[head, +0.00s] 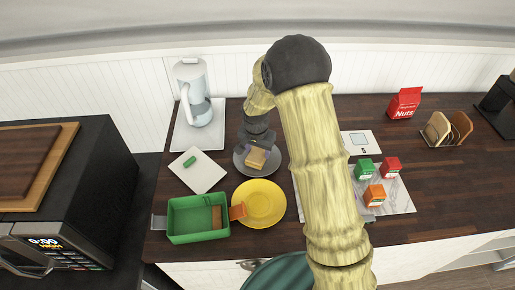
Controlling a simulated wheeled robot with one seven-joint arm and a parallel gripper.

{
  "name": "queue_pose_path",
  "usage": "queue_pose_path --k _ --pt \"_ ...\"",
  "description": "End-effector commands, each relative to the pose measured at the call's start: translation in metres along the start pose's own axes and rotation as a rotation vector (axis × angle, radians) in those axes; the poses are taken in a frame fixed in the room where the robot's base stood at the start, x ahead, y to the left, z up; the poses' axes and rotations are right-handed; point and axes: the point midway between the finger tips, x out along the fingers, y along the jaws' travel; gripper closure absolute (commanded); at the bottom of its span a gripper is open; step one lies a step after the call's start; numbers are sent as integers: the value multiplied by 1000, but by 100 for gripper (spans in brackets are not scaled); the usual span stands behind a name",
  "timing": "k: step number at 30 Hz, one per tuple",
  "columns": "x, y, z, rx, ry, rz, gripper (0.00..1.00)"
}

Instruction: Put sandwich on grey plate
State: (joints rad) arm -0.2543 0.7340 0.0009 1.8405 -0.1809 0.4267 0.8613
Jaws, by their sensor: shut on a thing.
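The sandwich (255,159), a small tan block, is over the grey plate (263,173) in the head view. My gripper (256,154) points down over this plate and is shut on the sandwich, with its fingers at either side. I cannot tell whether the sandwich touches the plate or is held just above it. The gripper and wrist hide the far part of the plate.
A yellow plate (259,205) and a green crate (196,239) stand in front. A white square plate (198,180) holds a green block (189,162). Small boxes (374,195) sit on a board right of my arm.

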Motion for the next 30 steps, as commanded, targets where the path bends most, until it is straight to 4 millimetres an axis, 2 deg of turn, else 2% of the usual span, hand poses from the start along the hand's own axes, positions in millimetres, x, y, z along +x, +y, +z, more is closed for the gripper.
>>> queue_pose_path --k 4,5,8,20,25,30 --pt "3 -1 1 -2 0 -1 74" --pt "3 -1 1 -2 0 -1 44" --pt "2 -1 1 -1 0 -1 25" --pt "-3 0 -1 0 2 -2 24" --pt "-21 -1 -1 1 4 -3 24" --pt "-52 -1 -1 0 5 -4 24"
